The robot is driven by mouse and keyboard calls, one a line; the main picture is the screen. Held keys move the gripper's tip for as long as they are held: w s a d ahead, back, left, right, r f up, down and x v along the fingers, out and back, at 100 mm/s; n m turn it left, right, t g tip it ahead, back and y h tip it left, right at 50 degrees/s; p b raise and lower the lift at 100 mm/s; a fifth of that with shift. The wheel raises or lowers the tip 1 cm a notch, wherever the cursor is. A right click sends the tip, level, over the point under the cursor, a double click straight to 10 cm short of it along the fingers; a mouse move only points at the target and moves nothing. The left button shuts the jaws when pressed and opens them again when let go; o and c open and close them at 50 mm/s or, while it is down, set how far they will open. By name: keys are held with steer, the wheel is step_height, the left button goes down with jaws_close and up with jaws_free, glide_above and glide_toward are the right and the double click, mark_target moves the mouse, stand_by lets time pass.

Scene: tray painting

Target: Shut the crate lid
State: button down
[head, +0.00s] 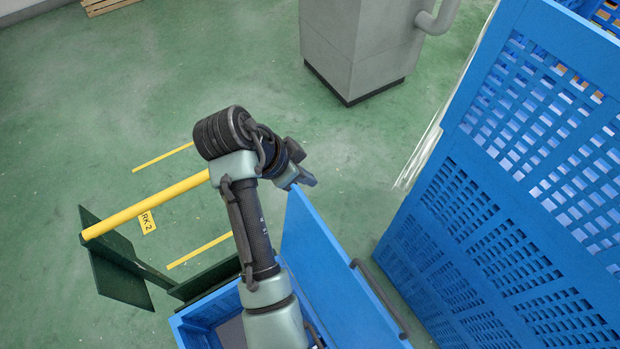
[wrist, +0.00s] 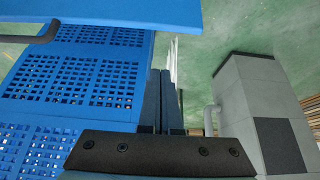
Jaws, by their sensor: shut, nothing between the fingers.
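The blue crate (head: 188,331) stands at the bottom of the head view, partly hidden by my arm. Its blue lid (head: 335,285) is open and stands up steeply, with a dark handle (head: 380,300) on its right face. My gripper (head: 307,180) is at the lid's upper far corner; I cannot tell if it touches. In the wrist view my gripper (wrist: 160,76) has its fingers together with nothing between them. The lid (wrist: 110,10) crosses the top of that view, with its handle (wrist: 38,36) at the left.
Tall blue perforated crates (head: 480,215) stand close on the right. A grey cabinet (head: 355,45) with a pipe is at the back. A yellow bar (head: 145,205) and dark green plates (head: 120,270) are at the left.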

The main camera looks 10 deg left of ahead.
steer(key=x, duration=1)
steer(key=a, duration=0.1)
steer(key=s+a+p, duration=0.1)
steer(key=s+a, duration=0.1)
steer(key=shift+s+a+r+p, duration=0.15)
steer(key=shift+s+r+p, duration=0.15)
steer(key=shift+p, duration=0.1)
